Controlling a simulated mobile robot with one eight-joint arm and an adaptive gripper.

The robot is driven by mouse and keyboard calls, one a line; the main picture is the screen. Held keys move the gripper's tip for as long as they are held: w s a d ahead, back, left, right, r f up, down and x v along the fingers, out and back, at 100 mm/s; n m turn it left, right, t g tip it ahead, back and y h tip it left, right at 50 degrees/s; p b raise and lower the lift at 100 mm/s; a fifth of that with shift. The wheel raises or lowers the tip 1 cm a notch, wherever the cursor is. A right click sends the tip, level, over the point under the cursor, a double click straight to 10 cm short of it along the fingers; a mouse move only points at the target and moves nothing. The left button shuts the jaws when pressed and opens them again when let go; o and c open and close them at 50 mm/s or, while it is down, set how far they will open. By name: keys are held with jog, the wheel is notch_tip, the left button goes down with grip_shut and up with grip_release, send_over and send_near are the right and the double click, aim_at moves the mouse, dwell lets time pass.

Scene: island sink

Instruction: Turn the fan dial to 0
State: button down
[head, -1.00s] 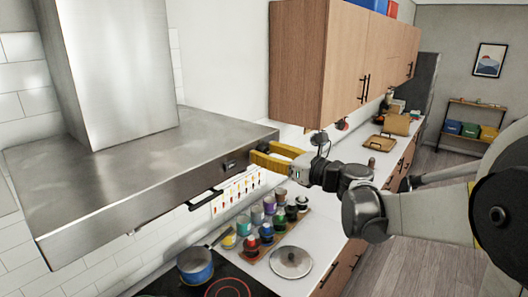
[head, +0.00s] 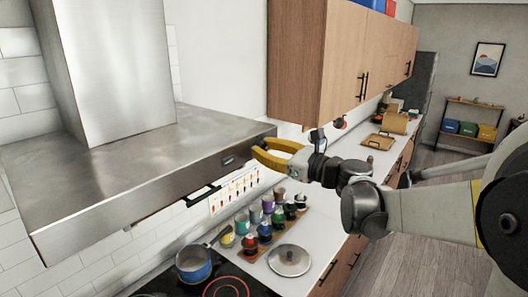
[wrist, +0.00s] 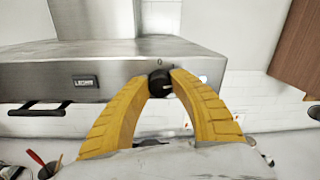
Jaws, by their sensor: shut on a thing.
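The fan dial (wrist: 159,83) is a small black knob on the front edge of the steel range hood (head: 130,165). In the wrist view a "0" mark sits just above the dial, and another mark shows to its upper right. A pale line on the dial points roughly right. My gripper (wrist: 161,80) has its yellow fingers on either side of the dial and is shut on it. In the head view my gripper (head: 257,147) meets the hood's right front end, and its fingers hide the dial there.
A small display (wrist: 85,81) and a black handle (wrist: 37,108) are on the hood, left of the dial. The wooden wall cabinet (head: 340,60) is close on the right. Below are a blue pot (head: 194,265), a lid (head: 289,260) and several jars on the counter.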

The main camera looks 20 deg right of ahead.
jog(key=n+b, duration=0.2)
jog(key=n, duration=0.2)
jog(key=shift+f+n, duration=0.15)
jog(key=shift+n, duration=0.15)
jog(key=n+b, duration=0.1)
jog(key=n, duration=0.2)
jog(key=shift+n+y, duration=0.3)
jog(key=shift+n, duration=0.1)
jog(key=n+b, duration=0.1)
jog(key=n, duration=0.2)
jog(key=shift+n, duration=0.3)
jog(key=shift+n+b, duration=0.7)
jog(key=shift+n, duration=1.3)
jog(key=c, duration=1.1)
grip_release()
jog(key=shift+a, duration=0.1)
jog(key=shift+s, duration=0.1)
